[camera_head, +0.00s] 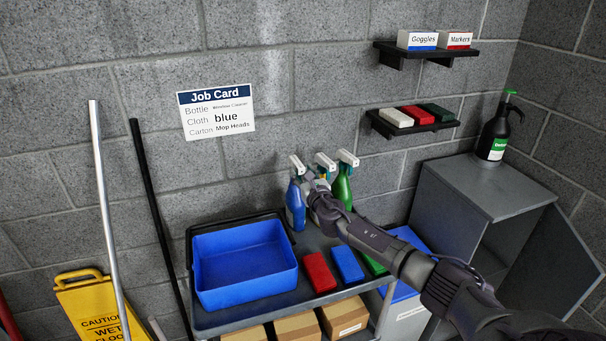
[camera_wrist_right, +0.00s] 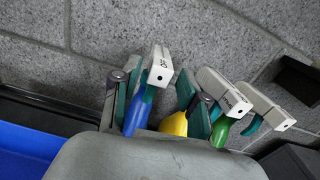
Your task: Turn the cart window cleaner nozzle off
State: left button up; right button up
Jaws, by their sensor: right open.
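Three spray bottles with white nozzle heads stand at the back of the cart: a blue bottle (camera_head: 295,205), a yellow one mostly hidden behind my gripper, and a green bottle (camera_head: 343,187). I cannot read which is window cleaner. My right gripper (camera_head: 319,187) is open in front of the bottles. In the right wrist view, the blue bottle's nozzle (camera_wrist_right: 158,66), which reads OFF, shows between the fingers of the right gripper (camera_wrist_right: 158,95). The yellow bottle (camera_wrist_right: 174,124) and green bottle (camera_wrist_right: 221,132) are to its right. Contact is unclear. My left gripper is out of view.
The cart holds a blue tub (camera_head: 245,290), a red cloth (camera_head: 319,272) and a blue cloth (camera_head: 347,264), with cartons (camera_head: 297,327) below. A job card (camera_head: 217,111) hangs on the wall. A grey cabinet (camera_head: 490,185) with a dark bottle (camera_head: 495,136) stands right.

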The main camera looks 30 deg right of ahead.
aim_at(302, 171)
jog(key=shift+s+a+p, duration=0.1)
jog(key=shift+s+p, duration=0.35)
jog(key=shift+s, duration=0.1)
jog(key=p+v, duration=0.1)
jog(key=v, duration=0.2)
jog(key=shift+s+a+r+p, duration=0.1)
jog(key=shift+s+r+p, duration=0.05)
jog(key=shift+s+p, duration=0.2)
jog(key=shift+p+v, duration=0.45)
jog(key=shift+v, duration=0.65)
